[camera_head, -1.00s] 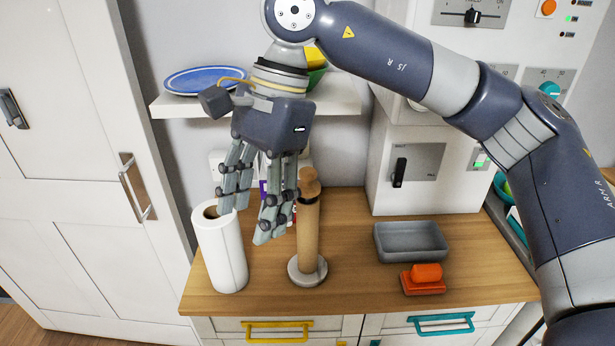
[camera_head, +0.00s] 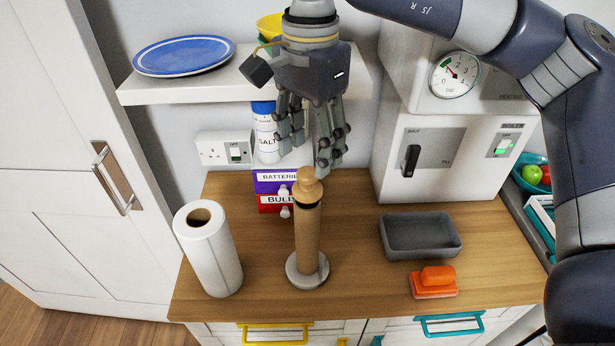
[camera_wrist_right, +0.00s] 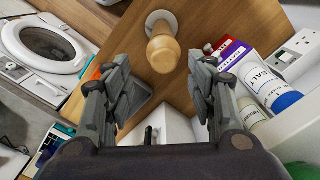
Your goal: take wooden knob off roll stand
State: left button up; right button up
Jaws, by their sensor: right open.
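The wooden knob (camera_head: 307,186) sits on top of the upright roll stand, whose tan post (camera_head: 308,236) rises from a round grey base (camera_head: 307,277) on the wooden counter. My right gripper (camera_head: 309,160) is open and empty, above and behind the knob, with its fingers pointing down. In the right wrist view the knob (camera_wrist_right: 163,53) shows end-on, beyond the gap between the open fingers (camera_wrist_right: 158,105), not between them. Nothing touches the knob. The stand's post is mostly hidden behind the knob in that view. My left gripper is not in view.
A paper roll (camera_head: 212,252) stands left of the stand. Behind are a salt container (camera_head: 266,138) and boxes (camera_head: 275,182). A shelf (camera_head: 220,88) with a blue plate (camera_head: 184,55) is above. A grey tray (camera_head: 420,237) and orange brush (camera_head: 433,282) lie right.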

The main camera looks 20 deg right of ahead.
aim_at(307, 171)
jog(key=shift+f, duration=0.3)
jog(key=shift+w+f+p, duration=0.1)
jog(key=shift+f+p, duration=0.2)
notch_tip(307, 171, down, 5)
jog(key=shift+w+r+p, duration=0.15)
jog(key=shift+p, duration=0.8)
jog(key=shift+a, duration=0.1)
jog(key=c, duration=0.9)
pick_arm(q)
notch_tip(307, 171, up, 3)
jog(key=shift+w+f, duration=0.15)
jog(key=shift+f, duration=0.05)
pick_arm(e)
jog(key=shift+c, duration=0.5)
